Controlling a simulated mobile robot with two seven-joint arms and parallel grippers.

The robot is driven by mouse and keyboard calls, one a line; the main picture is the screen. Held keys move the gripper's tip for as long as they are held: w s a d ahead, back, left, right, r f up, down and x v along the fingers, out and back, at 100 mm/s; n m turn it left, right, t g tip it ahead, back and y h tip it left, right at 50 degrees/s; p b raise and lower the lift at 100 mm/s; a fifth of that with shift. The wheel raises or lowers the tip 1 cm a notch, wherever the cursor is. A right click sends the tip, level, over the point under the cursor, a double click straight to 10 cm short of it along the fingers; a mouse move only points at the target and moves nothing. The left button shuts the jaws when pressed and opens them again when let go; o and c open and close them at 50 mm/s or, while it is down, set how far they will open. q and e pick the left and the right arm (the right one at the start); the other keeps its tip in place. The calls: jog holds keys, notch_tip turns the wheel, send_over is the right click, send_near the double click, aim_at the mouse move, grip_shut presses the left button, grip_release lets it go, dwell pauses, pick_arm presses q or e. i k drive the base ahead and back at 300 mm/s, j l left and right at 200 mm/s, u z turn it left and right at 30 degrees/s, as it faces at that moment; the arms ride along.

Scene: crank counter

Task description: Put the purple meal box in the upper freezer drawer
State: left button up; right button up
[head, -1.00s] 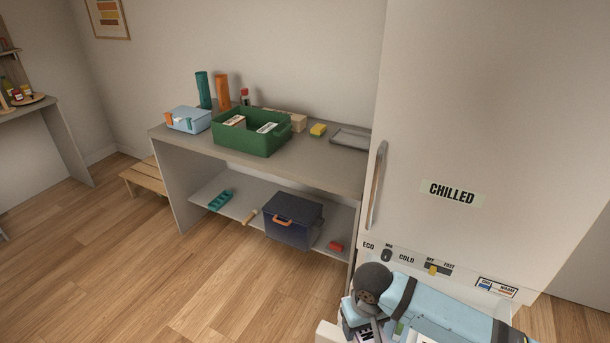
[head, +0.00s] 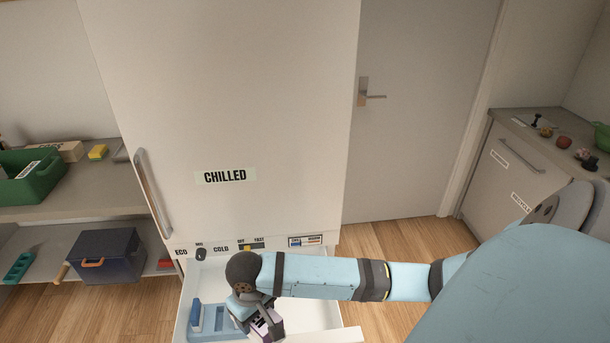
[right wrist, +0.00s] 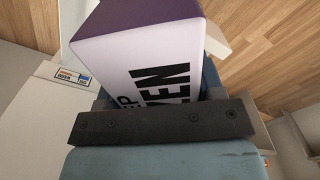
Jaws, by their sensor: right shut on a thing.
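The purple meal box (head: 268,323) is small and partly hidden in the head view. In the right wrist view the box (right wrist: 150,62) fills the upper middle, with a purple face and a pale face with black lettering ending in "ZEN". My right gripper (head: 252,309) is shut on it, over the pulled-out white drawer (head: 322,300) under the fridge door. I cannot tell how high the box is above the drawer floor. A blue item (head: 207,318) lies in the left part of the drawer. My left gripper is not in view.
The tall white fridge (head: 262,110) carries a "CHILLED" label, a door handle (head: 152,192) and a control strip above the drawer. A shelf unit with a green crate (head: 35,178) and a dark blue box (head: 105,256) stands left. A counter (head: 520,175) stands right. Floor right of the drawer is clear.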

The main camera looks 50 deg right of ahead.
aim_at(307, 320)
jog(key=i+l, duration=0.1)
jog(key=l, duration=0.55)
jog(key=i+l+z, duration=0.1)
jog(key=l, duration=0.55)
